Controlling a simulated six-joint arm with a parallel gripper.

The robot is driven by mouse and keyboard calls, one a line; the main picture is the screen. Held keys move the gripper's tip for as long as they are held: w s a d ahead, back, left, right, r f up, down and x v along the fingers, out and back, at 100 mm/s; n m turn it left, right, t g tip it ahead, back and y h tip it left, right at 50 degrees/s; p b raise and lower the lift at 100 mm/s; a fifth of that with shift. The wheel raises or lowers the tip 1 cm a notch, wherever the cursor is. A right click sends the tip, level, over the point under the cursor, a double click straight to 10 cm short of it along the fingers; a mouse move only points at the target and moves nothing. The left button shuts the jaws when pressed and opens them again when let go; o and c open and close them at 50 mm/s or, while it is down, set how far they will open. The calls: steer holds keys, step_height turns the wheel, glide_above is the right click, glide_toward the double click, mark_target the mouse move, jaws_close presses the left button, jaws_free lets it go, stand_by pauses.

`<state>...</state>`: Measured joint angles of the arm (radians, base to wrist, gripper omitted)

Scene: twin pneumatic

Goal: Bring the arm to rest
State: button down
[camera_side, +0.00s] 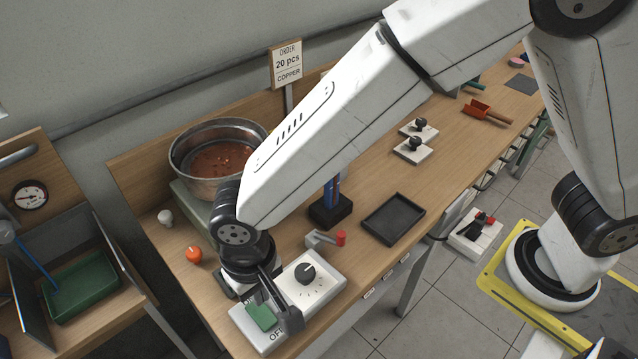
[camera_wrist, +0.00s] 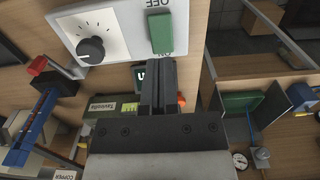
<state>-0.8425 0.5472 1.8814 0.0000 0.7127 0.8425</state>
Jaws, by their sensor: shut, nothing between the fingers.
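My gripper (camera_side: 275,294) is shut and empty above the near corner of the bench, close to a white control box with a black dial (camera_side: 305,273) and a green rocker switch (camera_side: 261,316). In the wrist view my gripper's closed fingers (camera_wrist: 157,84) point at the green switch (camera_wrist: 160,33), with the tips next to its lower end. I cannot tell whether they touch it. The dial (camera_wrist: 91,50) is to the left of the switch in the wrist view. The box is marked OFF at one end of the switch.
A metal bowl (camera_side: 182,155) with copper pieces stands behind my forearm. A black tray (camera_side: 393,220), a red-tipped lever (camera_side: 340,239), an orange knob (camera_side: 194,254) and a blue upright on a black base (camera_side: 329,211) are on the bench. A second bench with a green bin (camera_side: 82,285) stands left.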

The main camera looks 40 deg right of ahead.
steer(key=w+d+r+t, duration=0.1)
steer(key=w+d, duration=0.1)
steer(key=d, duration=0.7)
steer(key=w+d+r, duration=0.2)
steer(key=d, duration=0.7)
steer(key=s+d, duration=0.2)
steer(key=d, duration=0.5)
steer(key=s+d+t, duration=0.1)
steer(key=s+d, duration=0.2)
steer(key=d, duration=0.4)
steer(key=shift+d+r+t, duration=0.25)
steer(key=shift+d+t, duration=0.05)
